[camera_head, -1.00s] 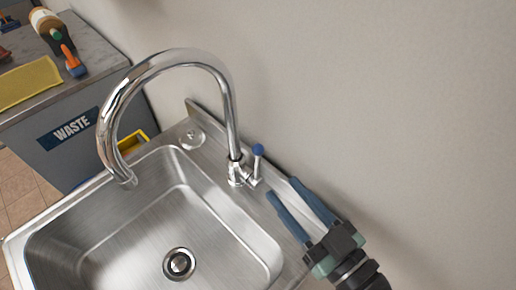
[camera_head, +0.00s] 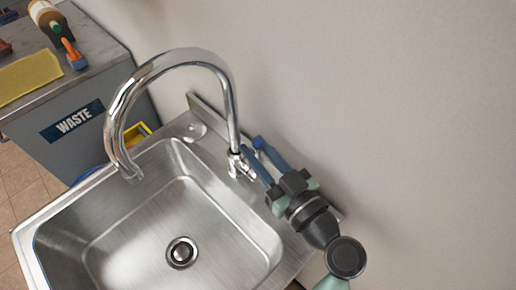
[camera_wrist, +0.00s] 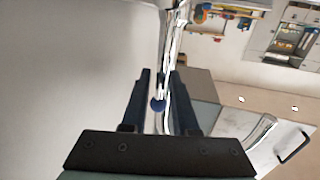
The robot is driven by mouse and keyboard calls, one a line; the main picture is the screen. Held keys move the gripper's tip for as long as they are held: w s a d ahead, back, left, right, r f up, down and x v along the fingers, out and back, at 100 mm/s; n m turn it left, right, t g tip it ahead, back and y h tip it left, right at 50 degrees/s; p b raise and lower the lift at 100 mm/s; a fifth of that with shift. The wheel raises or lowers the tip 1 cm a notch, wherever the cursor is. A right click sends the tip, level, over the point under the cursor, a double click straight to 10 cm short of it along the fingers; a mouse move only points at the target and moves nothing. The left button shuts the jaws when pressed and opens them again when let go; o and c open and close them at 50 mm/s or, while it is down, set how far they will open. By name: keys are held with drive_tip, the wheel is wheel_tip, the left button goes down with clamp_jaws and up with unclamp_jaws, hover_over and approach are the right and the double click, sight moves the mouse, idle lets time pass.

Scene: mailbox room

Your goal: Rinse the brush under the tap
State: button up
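The chrome tap (camera_head: 175,58) arches over the steel sink (camera_head: 150,235); no water shows from its spout. Its small lever with a blue knob (camera_head: 258,143) stands at the tap's base. My gripper (camera_head: 262,160) is beside the tap base with its two blue fingers apart. In the wrist view the blue knob (camera_wrist: 157,105) shows between the fingers of my gripper (camera_wrist: 165,85), closer to the left finger. I cannot tell whether they touch. An orange-handled tool that looks like a brush (camera_head: 73,55) lies on the counter at the far left.
The grey counter (camera_head: 95,45) marked WASTE also holds a yellow cloth (camera_head: 30,75) and a bottle (camera_head: 45,15). A yellow object (camera_head: 137,134) shows between counter and sink. The wall (camera_head: 400,90) is close behind the tap. The sink basin is empty.

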clamp_jaws()
idle(1.1)
